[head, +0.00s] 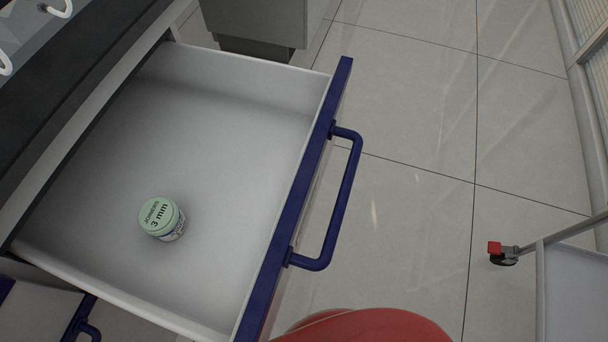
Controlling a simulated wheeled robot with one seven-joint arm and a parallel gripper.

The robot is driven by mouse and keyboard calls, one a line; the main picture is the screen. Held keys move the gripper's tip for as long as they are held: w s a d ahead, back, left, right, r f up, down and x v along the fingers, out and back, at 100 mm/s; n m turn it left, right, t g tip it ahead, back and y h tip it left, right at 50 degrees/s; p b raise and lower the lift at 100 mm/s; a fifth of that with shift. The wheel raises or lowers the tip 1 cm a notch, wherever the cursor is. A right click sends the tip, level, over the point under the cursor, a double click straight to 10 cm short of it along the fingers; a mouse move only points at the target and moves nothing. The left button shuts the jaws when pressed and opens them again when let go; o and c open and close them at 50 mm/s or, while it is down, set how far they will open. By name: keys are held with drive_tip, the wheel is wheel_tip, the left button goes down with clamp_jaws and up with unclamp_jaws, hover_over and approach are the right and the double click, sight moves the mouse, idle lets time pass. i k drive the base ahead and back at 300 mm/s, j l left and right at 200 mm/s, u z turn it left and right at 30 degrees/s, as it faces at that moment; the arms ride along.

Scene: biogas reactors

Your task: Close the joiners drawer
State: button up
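The joiners drawer (230,135) is pulled well out from the dark-topped bench. It has white walls and floor, a blue front panel (295,205) and a blue bar handle (345,200) facing right. A small jar with a green lid marked "JOINERS 3 mm" (160,218) stands inside, towards the drawer's near left part. My gripper is not in view. A rounded red shape at the bottom edge, near the drawer's front corner, is cut off, and I cannot tell what it is.
The bench's dark worktop (60,90) runs along the left. A lower blue-handled drawer (85,325) shows at bottom left. A grey cabinet (260,25) stands at the top. Open tiled floor (420,140) lies right of the handle. A wheeled cart (570,270) is at far right.

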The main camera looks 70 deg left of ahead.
sight(241, 146)
drive_tip(key=u, duration=0.9)
drive_tip(key=l+u, duration=0.15)
drive_tip(key=u, duration=0.75)
drive_tip(key=l+u, duration=0.1)
drive_tip(key=u, duration=0.4)
drive_tip(key=l+u, duration=0.1)
drive_tip(key=u, duration=0.8)
drive_tip(key=k+j+z, duration=0.3)
drive_tip(key=k, duration=0.3)
drive_tip(key=j, duration=0.1)
